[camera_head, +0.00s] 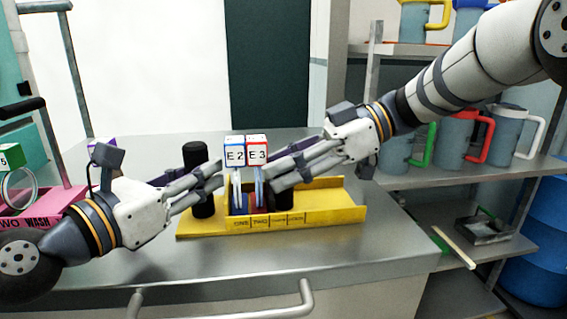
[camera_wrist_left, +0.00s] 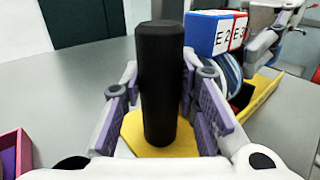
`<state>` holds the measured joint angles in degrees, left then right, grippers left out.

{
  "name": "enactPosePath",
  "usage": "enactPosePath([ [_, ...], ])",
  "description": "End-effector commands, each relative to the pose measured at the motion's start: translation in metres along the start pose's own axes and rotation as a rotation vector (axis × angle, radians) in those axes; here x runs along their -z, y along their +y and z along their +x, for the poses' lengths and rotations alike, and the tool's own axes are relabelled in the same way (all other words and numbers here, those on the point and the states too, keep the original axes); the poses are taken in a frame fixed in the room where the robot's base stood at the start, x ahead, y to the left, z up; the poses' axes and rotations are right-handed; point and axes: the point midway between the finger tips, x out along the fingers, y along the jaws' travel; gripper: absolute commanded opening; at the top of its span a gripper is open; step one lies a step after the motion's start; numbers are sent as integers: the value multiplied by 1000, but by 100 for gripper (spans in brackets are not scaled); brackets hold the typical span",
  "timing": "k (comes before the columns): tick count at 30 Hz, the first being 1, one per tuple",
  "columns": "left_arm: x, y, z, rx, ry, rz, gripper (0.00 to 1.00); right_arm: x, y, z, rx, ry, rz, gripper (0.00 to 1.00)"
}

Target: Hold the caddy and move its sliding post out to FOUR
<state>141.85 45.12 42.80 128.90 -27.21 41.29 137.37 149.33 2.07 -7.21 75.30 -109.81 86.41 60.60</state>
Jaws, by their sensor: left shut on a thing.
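The yellow caddy (camera_head: 326,213) stands on the steel counter, with number words along its front edge. Its black left-end post (camera_head: 195,155) stands upright. My left gripper (camera_head: 208,178) is shut on it; the left wrist view shows the post (camera_wrist_left: 162,85) between the purple pads (camera_wrist_left: 165,100). The sliding post (camera_head: 284,197) is a dark upright right of the modules, near the TWO and THREE marks, its upper part hidden. My right gripper (camera_head: 284,172) is at this post; whether it grips is unclear. Modules E2 (camera_head: 235,155) and E3 (camera_head: 257,155) stand side by side between the posts.
The caddy floor right of the sliding post is empty (camera_head: 335,195). A pink box (camera_head: 50,200) stands at the left. Shelves with coloured-handled jugs (camera_head: 460,140) are at the right. The counter's front is clear, with a metal handle (camera_head: 225,312) below.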

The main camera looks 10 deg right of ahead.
Motion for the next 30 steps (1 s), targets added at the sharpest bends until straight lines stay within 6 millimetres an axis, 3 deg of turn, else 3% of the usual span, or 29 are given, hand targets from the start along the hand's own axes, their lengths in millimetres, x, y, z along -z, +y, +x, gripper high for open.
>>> enactPosePath([
  [1,1,0,0,-1,2,-1,0,0,0,0,0,0,1,23],
  [4,1,0,0,-1,1,-1,0,0,0,0,0,0,1,1],
  [10,1,0,0,-1,1,-1,0,-1,0,-3,0,0,1,0],
  [19,1,1,0,-1,2,-1,0,-18,1,-44,-2,1,0,0],
  [28,1,1,0,-2,2,-1,0,-20,0,-47,-1,0,-1,0],
  [29,1,1,0,-2,2,-1,0,-20,0,-47,0,0,-1,26],
  [30,1,1,0,-2,2,-1,0,-20,0,-47,0,0,-1,36],
])
